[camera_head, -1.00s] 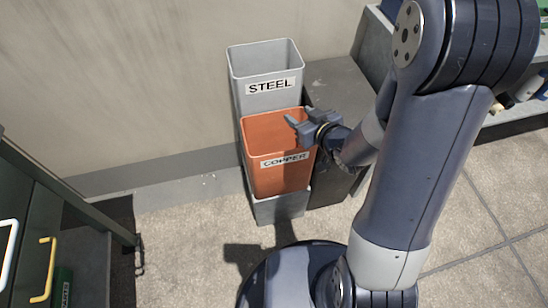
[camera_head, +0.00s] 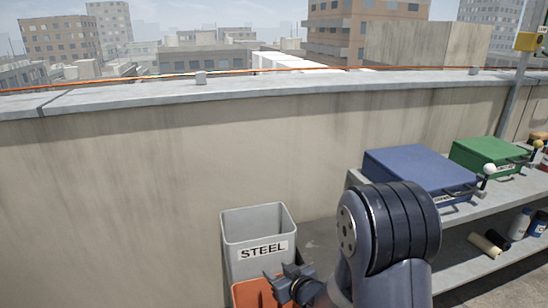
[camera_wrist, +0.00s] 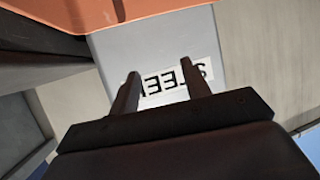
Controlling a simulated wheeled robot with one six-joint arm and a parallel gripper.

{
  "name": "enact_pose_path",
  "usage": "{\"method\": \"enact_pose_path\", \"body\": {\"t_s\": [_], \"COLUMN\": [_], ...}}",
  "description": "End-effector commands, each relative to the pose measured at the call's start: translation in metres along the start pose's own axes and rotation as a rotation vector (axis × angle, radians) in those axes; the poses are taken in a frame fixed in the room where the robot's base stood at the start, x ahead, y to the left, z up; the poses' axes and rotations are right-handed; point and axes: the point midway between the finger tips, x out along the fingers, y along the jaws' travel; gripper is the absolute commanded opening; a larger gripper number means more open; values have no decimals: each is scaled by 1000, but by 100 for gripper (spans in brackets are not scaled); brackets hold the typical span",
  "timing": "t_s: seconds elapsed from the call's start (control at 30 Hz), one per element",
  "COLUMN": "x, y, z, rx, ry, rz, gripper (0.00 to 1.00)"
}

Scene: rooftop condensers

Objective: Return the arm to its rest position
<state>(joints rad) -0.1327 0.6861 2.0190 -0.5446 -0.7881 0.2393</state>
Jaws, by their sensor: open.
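My gripper (camera_head: 280,279) is at the bottom of the head view, in front of the bins and at the rim of the orange bin. Its two fingers are apart with nothing between them, as the wrist view (camera_wrist: 126,90) shows. The grey bin labelled STEEL (camera_head: 233,226) stands behind it against the wall. Its label shows upside down in the wrist view (camera_wrist: 190,98). Only the top of the orange bin (camera_head: 247,292) shows in the head view. My arm bends upward to the right of the bins.
A shelf (camera_head: 500,207) on the right holds a blue case (camera_head: 415,170) and a green case (camera_head: 488,153). A concrete parapet wall (camera_head: 120,190) runs behind everything. The space left of the bins looks clear.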

Motion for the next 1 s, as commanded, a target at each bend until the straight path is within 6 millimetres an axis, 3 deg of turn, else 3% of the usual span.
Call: {"method": "enact_pose_path", "body": {"t_s": [0.07,0.13,0.4,1.0], "x": [18,7,-3,-3], "y": [-1,0,0,0], "z": [2,-17,-40,-40], "rx": [-1,-1,0,0], "ry": [-1,2,0,-1], "rz": [-3,0,0,0], "gripper": [45,45,45,45]}}
